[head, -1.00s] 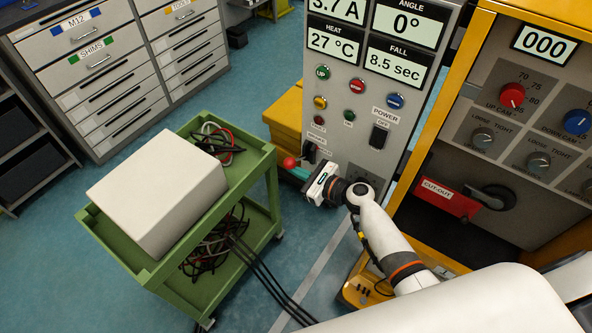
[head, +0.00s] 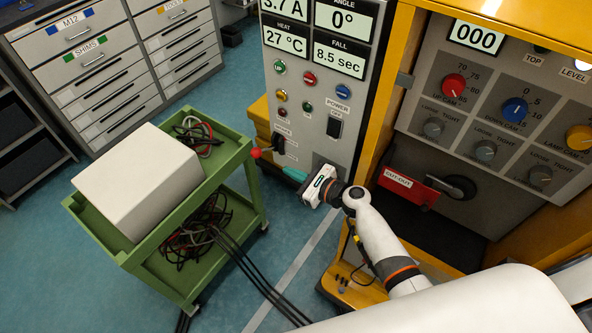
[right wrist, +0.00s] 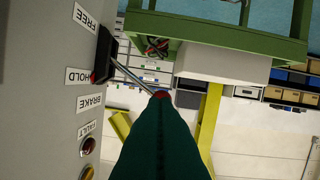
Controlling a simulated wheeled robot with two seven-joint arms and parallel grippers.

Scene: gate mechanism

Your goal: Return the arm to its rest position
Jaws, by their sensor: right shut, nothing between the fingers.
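My right gripper (head: 287,173) has teal fingers, closed together with nothing between them. It is in front of the grey panel (head: 312,125), low, and a short gap parts its tips from the red ball knob (head: 255,153) of the brake lever (head: 277,145). In the right wrist view the shut fingers (right wrist: 160,105) point at the red knob (right wrist: 161,94), which is partly hidden behind their tips. The lever's rod (right wrist: 130,76) runs to a black base beside the FREE and HOLD labels. My left gripper is not in view.
A green cart (head: 255,200) with a white box (head: 138,180) and cables stands left of the gripper. A yellow-framed cabinet with dials and a red cut-out handle (head: 408,188) is on the right.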

